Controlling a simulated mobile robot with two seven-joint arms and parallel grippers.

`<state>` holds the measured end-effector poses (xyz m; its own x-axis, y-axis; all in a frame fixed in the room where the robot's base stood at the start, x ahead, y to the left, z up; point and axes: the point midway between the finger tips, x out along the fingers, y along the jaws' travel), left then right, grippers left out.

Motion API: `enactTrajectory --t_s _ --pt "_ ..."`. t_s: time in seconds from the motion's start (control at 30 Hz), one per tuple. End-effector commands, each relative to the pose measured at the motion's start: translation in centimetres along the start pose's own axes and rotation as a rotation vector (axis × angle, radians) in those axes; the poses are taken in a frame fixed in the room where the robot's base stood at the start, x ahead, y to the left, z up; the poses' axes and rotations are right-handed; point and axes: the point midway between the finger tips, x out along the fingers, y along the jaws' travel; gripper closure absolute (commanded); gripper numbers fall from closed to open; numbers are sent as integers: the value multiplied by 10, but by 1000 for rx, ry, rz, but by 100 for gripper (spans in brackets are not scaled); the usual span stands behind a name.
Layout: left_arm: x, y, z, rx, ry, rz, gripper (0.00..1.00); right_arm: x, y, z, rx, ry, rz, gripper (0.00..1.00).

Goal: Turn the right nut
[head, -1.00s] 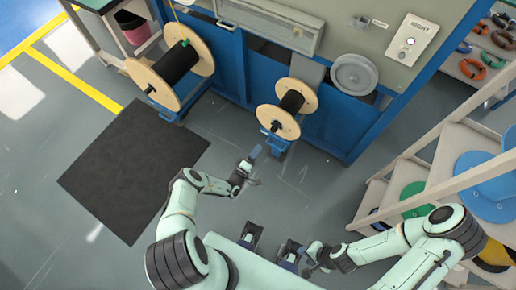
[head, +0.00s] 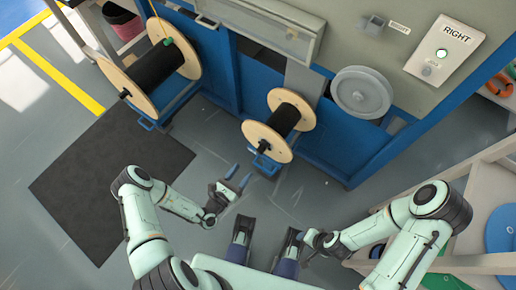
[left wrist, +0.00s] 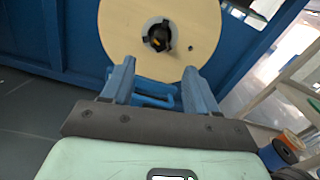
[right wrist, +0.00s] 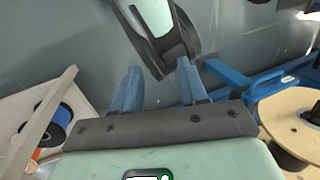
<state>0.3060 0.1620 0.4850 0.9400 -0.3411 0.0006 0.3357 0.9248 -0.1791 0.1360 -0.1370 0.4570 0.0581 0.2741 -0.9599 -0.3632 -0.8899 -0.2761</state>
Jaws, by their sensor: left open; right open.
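The right reel (head: 280,125) is a small wooden spool of black cable at the blue machine. Its near flange faces me in the left wrist view, and a black nut (left wrist: 160,36) sits at the flange's centre. In the head view the nut (head: 262,146) is small and dark. My left gripper (head: 239,177) is open and empty, in front of and below the reel, apart from the nut. In the left wrist view its fingers (left wrist: 158,78) stand below the nut, one to each side. My right gripper (right wrist: 160,80) is open and empty, low beside my base.
A larger black-cable reel (head: 155,72) stands at the left. A grey wheel (head: 362,92) and a panel marked RIGHT (head: 444,50) are on the machine. A shelf (head: 470,180) with coloured spools stands at the right. A dark mat (head: 105,180) lies on the floor at left.

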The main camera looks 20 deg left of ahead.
Motion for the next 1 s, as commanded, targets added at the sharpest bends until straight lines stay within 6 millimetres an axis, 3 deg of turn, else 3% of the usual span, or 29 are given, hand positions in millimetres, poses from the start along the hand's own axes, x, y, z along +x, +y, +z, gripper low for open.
enactTrajectory --t_s 0.3,0.5,0.7,1.0 --pt "68 0 -1 5 -3 -3 41 14 6 -20 6 55 3 57" --pt "101 0 -2 4 -1 -2 41 22 9 -34 8 91 5 57" --pt "117 0 -1 4 0 -1 41 24 10 -41 10 112 6 57" --pt "119 0 0 4 0 0 41 24 10 -42 10 114 6 57"
